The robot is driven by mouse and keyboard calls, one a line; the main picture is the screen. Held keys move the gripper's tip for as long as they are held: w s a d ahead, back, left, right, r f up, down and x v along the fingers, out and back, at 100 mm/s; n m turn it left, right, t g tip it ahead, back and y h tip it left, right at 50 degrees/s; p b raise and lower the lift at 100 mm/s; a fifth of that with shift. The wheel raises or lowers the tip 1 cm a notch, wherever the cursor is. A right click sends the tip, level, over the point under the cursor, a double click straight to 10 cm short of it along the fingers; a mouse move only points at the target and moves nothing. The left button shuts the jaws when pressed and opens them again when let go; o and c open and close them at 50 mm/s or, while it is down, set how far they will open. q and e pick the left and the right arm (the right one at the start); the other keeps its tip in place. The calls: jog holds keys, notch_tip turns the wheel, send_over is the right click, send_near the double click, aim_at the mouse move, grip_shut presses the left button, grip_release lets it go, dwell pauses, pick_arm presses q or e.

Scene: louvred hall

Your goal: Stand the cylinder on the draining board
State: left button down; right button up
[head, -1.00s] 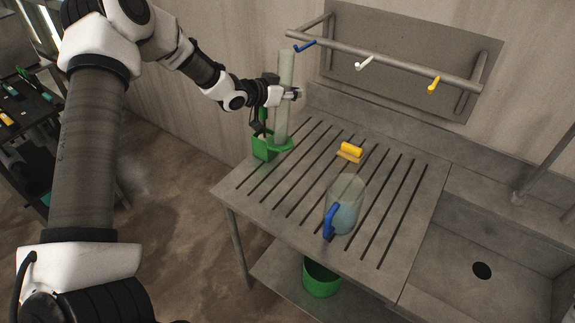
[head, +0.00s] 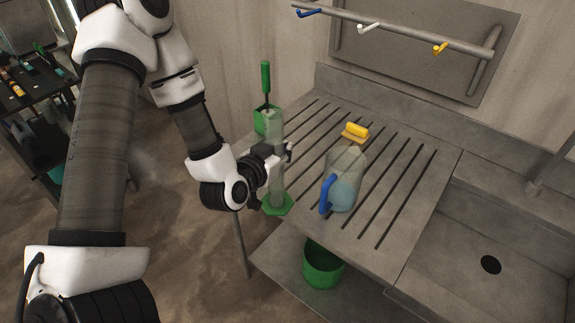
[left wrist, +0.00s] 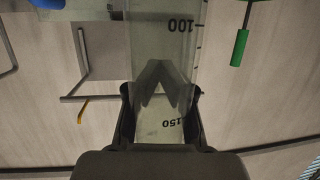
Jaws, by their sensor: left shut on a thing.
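The cylinder (head: 277,184) is a tall clear measuring tube with a green six-sided foot (head: 277,206). My left gripper (head: 288,152) is shut around its tube and holds it roughly upright. The foot shows over the front left part of the slotted draining board (head: 305,222), near its front edge. I cannot tell whether it touches the board. In the left wrist view the tube (left wrist: 162,45) runs between the two fingers (left wrist: 160,105), with the marks 100 and 150 readable. My right gripper is not in view.
A green holder (head: 262,122) with a green-handled brush (head: 265,78) stands behind the cylinder. A green bucket (head: 322,264) sits below. The sink (head: 460,265) is at right.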

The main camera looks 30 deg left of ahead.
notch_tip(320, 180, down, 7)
jog(key=b, duration=0.6)
pick_arm(q)
jog(key=w+a+f+p, duration=0.2)
jog(key=w+a, duration=0.1)
jog(key=w, duration=0.4)
jog(key=w+a+f+p, duration=0.3)
jog(key=w, duration=0.3)
jog(key=shift+w+a, duration=0.35)
jog(key=shift+a, duration=0.05)
jog(key=c, duration=1)
grip_release()
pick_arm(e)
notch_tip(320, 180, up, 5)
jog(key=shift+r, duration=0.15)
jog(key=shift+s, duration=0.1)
